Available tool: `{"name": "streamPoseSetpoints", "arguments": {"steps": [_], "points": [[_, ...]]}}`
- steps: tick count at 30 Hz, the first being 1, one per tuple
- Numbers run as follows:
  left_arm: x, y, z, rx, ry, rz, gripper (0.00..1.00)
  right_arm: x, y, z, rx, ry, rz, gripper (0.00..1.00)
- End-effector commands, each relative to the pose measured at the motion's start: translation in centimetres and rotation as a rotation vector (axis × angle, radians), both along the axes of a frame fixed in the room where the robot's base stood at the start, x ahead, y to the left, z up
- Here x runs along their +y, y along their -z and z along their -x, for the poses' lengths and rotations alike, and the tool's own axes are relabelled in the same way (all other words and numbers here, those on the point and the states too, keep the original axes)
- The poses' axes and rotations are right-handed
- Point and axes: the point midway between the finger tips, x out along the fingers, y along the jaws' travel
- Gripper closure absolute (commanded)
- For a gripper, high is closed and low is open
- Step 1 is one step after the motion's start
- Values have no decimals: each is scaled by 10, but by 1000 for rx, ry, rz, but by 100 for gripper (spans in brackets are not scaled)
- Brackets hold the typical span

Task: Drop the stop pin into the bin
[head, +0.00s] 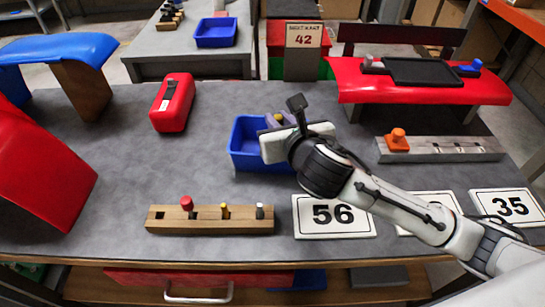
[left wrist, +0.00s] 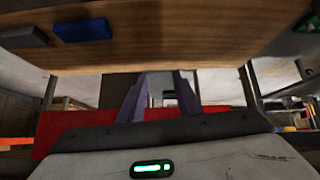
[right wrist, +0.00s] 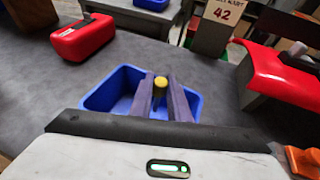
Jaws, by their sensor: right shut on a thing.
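A yellow-headed pin (right wrist: 160,83) is held between the fingers of my right gripper (right wrist: 160,92); its lower part shows dark between them. The right gripper (head: 276,120) is shut on it above the blue bin (head: 238,160) on the grey bench. In the right wrist view the bin (right wrist: 98,98) lies behind and around the fingers, and the pin appears over its opening. Whether the pin's lower end is below the rim is unclear. My left gripper (left wrist: 160,80) shows only in its own wrist view, with fingers apart and nothing visible between them.
A wooden block (head: 165,228) with red, yellow and grey pegs stands at the front. A grey rail (head: 430,150) with an orange knob is right, near a red panel stand (head: 350,85). A red case (head: 172,105) sits left of the bin. Number cards (head: 333,217) lie in front.

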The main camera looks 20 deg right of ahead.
Motion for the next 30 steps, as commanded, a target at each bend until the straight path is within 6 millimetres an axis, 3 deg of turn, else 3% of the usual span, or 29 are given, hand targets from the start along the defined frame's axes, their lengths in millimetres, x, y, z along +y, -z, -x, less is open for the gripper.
{"name": "streamPoseSetpoints", "arguments": {"steps": [1, 3, 12, 13, 17, 26, 30], "points": [[-2, 8, -3, -7, 4, 1, 69, 0, 10, 0, -2, 0, -1, 100], [-6, 5, -6, -15, 11, 4, 69, 0, 13, 0, -2, 0, -1, 100], [-11, -4, -12, -32, 18, 11, 69, 0, 12, 0, -2, 0, 0, 100], [-11, -4, -12, -32, 17, 11, 69, 0, 12, 0, -2, 0, 0, 82], [-11, -4, -12, -31, 16, 11, 69, 0, 12, 0, -2, 0, 0, 62], [-9, 1, -7, -17, 13, 10, 69, 0, 12, 1, -1, 0, 0, 62], [-9, 1, -5, -12, 12, 9, 69, 1, 6, 14, -1, -1, 1, 62]]}}
